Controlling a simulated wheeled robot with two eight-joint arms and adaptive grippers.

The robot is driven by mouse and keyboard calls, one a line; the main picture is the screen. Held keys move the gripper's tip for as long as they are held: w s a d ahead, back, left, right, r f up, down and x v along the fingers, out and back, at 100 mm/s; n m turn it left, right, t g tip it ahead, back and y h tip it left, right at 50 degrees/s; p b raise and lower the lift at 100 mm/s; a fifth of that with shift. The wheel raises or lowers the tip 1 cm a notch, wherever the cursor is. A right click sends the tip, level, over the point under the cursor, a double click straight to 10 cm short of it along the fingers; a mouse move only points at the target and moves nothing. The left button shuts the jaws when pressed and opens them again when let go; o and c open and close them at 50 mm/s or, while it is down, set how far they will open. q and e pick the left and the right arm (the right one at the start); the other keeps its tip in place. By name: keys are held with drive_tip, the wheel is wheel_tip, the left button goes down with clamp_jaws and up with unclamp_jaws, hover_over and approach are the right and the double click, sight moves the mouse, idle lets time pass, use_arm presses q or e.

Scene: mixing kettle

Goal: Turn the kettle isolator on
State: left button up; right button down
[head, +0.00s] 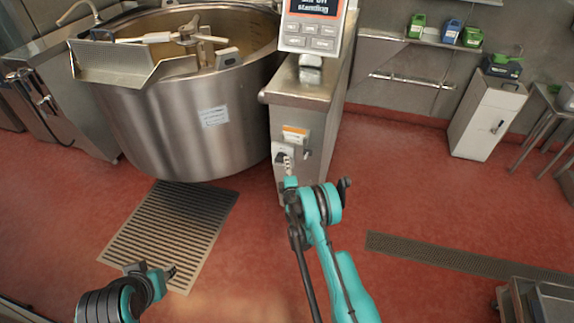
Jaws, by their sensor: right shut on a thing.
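The kettle isolator (278,147) is a small grey switch box on the front of the steel pedestal, below an orange and white label (295,134). My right gripper (287,163) is at the isolator and shut on its small handle. The gripper and its fingers mostly hide the handle, so its exact angle cannot be told. My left gripper (153,269) is low at the left, above the floor grate, with its fingers apart and nothing between them. The big steel kettle (160,115) stands left of the pedestal.
The steel pedestal (316,105) carries a control panel (312,25) with a lit display. A floor grate (170,225) lies in front of the kettle. A white cabinet (485,120) and shelves stand at the back right.

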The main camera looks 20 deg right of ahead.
drive_tip(key=c, duration=1.6)
unclamp_jaws()
drive_tip(key=shift+o, duration=0.2)
drive_tip(key=shift+r, duration=0.1)
